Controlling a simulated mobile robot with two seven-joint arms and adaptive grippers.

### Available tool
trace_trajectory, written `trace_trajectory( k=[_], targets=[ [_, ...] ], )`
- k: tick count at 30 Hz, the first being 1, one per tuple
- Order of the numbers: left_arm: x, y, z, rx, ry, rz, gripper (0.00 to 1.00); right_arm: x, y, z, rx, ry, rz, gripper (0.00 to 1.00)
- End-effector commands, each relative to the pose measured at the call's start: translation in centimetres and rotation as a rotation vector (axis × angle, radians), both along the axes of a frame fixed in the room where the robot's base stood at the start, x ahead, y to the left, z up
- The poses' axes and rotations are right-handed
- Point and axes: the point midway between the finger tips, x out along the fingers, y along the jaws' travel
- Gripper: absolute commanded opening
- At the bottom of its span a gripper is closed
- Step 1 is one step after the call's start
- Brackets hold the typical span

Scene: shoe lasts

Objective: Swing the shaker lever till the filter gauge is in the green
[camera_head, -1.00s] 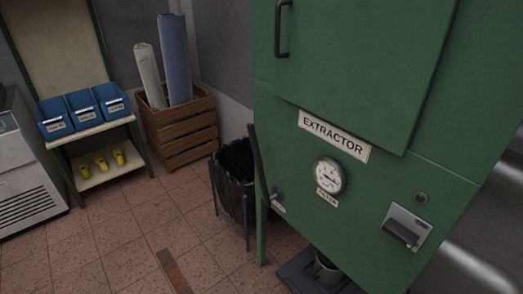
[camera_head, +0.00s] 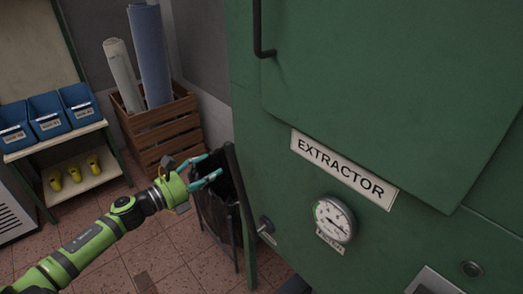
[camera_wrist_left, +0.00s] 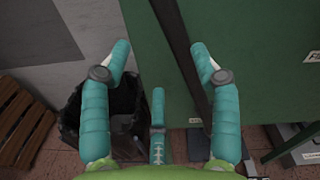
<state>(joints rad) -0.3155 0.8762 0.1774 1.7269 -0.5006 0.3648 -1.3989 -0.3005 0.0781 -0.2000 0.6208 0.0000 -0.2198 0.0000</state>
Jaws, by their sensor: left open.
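The shaker lever (camera_head: 236,190) is a long dark bar at the left edge of the green extractor, upright and slightly tilted, its top leaning left. Its pivot (camera_head: 265,226) sticks out low on the front panel. My left gripper (camera_head: 212,165) is open just left of the lever's upper part. In the left wrist view the lever (camera_wrist_left: 183,58) crosses between the spread teal fingers (camera_wrist_left: 160,50); contact is unclear.
A black-lined bin (camera_head: 215,210) stands below and behind my left gripper. A wooden crate (camera_head: 165,135) with rolls is at the back. A shelf (camera_head: 90,180) with blue bins is at the left. The extractor (camera_head: 300,110) fills the right side.

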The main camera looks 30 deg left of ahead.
Motion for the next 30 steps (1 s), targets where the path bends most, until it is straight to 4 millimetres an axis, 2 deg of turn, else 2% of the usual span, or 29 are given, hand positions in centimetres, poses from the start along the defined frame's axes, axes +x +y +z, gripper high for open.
trace_trajectory(
  k=[5,19,30],
  targets=[
    [0.6,-0.9,1.2,0.054,-0.034,-0.031,0.62,0.0,0.0,0.1,0.000,0.001,0.000,0.40],
    [5.6,-2.9,1.3,0.047,-0.033,-0.025,0.62,-0.2,0.0,1.8,-0.001,0.004,0.000,0.40],
    [6.6,-3.3,1.0,0.048,-0.030,-0.027,0.62,-0.1,-0.2,2.0,-0.003,0.003,0.001,0.40]
  ],
)
